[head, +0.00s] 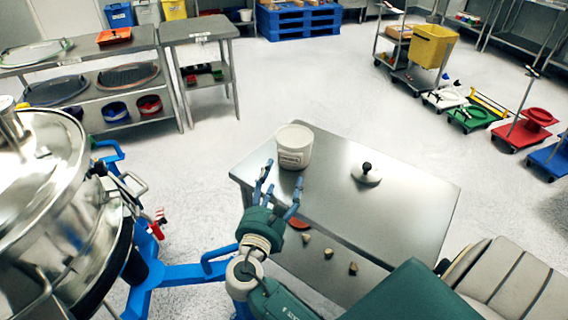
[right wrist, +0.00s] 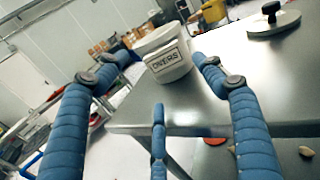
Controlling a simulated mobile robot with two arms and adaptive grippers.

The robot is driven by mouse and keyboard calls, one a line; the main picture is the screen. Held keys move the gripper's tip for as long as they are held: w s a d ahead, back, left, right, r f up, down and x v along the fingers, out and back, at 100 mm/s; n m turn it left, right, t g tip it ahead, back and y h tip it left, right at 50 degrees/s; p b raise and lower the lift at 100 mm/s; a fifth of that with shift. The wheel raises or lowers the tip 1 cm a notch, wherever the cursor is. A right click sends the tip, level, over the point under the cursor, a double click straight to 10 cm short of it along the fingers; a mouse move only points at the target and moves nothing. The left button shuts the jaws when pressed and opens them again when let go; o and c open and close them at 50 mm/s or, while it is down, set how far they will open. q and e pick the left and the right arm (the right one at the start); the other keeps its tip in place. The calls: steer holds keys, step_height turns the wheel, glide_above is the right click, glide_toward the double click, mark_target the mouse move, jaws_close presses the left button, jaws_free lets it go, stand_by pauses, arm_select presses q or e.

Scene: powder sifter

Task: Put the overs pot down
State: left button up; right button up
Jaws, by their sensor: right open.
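The overs pot (head: 295,147) is a white tub with a dark-lettered label, also plain in the right wrist view (right wrist: 168,62). It stands upright on the steel table (head: 395,215), near its far left corner. My right gripper (head: 281,188) is open and empty, its blue fingers spread just on the near side of the pot. In the right wrist view the fingers frame the pot, with a gap between them and its wall. My left gripper is in no view.
A white lid with a black knob (head: 367,174) lies on the table, right of the pot. Several small pieces (head: 330,253) show at the table's near side. The steel sifter (head: 45,190) with its blue frame (head: 190,273) stands at the left. The table's right half is clear.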

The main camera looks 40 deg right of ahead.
steer(key=shift+v, duration=1.75)
